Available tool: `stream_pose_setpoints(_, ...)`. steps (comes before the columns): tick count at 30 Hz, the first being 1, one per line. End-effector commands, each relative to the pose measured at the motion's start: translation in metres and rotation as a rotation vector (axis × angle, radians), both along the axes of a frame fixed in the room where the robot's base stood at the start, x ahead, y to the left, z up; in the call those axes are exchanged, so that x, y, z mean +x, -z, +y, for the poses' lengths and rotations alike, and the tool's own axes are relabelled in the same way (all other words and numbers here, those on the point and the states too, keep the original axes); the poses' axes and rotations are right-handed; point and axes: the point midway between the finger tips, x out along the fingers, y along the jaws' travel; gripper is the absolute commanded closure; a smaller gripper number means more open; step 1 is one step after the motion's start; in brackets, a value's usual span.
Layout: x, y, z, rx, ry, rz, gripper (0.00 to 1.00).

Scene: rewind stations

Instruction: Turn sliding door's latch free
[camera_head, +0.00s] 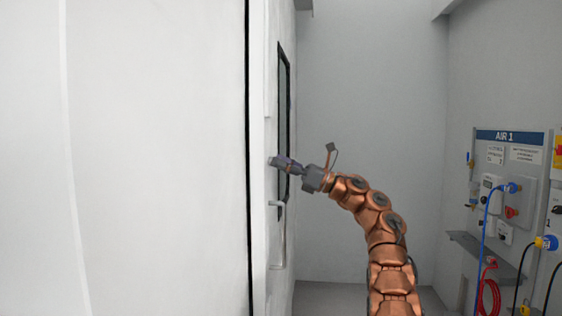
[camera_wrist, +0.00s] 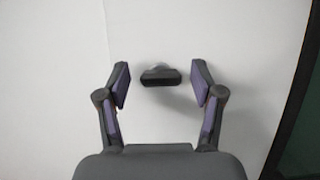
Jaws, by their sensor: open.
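The latch (camera_wrist: 160,76) is a small dark piece on the white sliding door, in the wrist view, between my fingertips and slightly ahead. My gripper (camera_wrist: 160,84) is open, with a finger on each side of the latch and clear gaps to both. In the head view my gripper (camera_head: 273,161) is close to the white sliding door (camera_head: 265,240), above a vertical pale handle (camera_head: 283,240). The latch cannot be made out in the head view, where my gripper covers that spot.
A narrow dark-framed window (camera_head: 284,95) is in the door beside my gripper. A large white panel (camera_head: 150,160) fills the left. At right a wall board (camera_head: 510,165) marked AIR 1 carries hoses and a shelf (camera_head: 480,250). The space behind my arm looks clear.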

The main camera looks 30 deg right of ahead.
Motion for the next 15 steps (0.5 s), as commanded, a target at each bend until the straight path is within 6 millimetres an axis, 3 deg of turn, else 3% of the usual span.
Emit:
stream_pose_setpoints(7,0.0013,0.0001,0.0003,0.002,0.001,0.001,0.33)
stream_pose_setpoints(15,0.0013,0.0001,0.0,0.002,0.001,0.001,0.6)
